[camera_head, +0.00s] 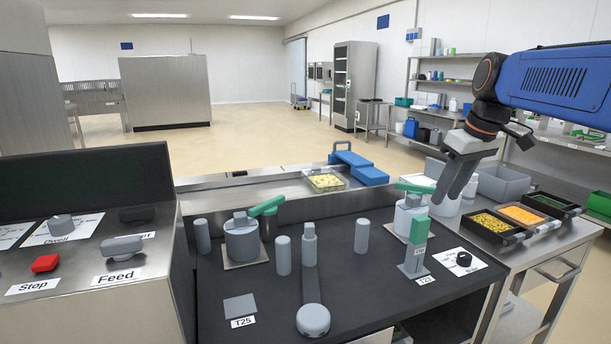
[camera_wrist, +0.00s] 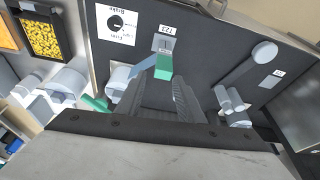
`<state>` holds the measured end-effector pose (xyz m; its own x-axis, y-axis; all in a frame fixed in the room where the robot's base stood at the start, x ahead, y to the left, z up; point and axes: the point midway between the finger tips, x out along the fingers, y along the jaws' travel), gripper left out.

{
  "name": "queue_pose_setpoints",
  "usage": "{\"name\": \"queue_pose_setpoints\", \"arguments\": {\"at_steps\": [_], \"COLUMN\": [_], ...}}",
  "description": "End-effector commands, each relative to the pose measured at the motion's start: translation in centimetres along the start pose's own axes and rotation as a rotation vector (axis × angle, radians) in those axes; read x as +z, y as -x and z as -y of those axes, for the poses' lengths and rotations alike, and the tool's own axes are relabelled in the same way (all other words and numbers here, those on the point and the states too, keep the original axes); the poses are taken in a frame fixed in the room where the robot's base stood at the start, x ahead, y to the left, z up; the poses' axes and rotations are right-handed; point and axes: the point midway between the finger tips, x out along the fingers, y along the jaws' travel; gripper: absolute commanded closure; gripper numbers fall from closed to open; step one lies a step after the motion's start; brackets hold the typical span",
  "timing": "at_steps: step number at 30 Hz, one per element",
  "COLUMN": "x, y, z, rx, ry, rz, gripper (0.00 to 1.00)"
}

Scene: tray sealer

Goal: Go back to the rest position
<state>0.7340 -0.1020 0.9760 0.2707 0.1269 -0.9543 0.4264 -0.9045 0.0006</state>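My gripper (camera_head: 453,194) hangs at the right of the dark bench top in the head view, fingers pointing down and a little left. Its two fingers look apart, with nothing seen between them. In the wrist view my gripper (camera_wrist: 162,82) shows ridged fingers with a gap. Below and left of it stands a grey post with a green upper part (camera_head: 418,231), by a T23 label. That green part (camera_wrist: 163,67) shows beyond the fingertips in the wrist view; the gripper appears clear of it.
A green-handled grey cylinder (camera_head: 242,241) stands left on the bench, and another (camera_head: 405,215) stands beside the post. Food trays (camera_head: 490,228) lie right. A control panel (camera_head: 120,250) is at left. Air above the middle bench is free.

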Motion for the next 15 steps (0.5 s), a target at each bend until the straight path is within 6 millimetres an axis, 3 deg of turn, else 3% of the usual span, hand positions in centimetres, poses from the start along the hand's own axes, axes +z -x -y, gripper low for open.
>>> {"name": "queue_pose_setpoints", "arguments": {"at_steps": [3,15], "x": [3.5,15.3], "y": [-1.1,-6.8], "z": [2.5,9.1], "rx": [0.026,0.103], "ry": [-0.056,-0.248], "rz": [-0.006,-0.047], "gripper": [0.66,0.66]}}
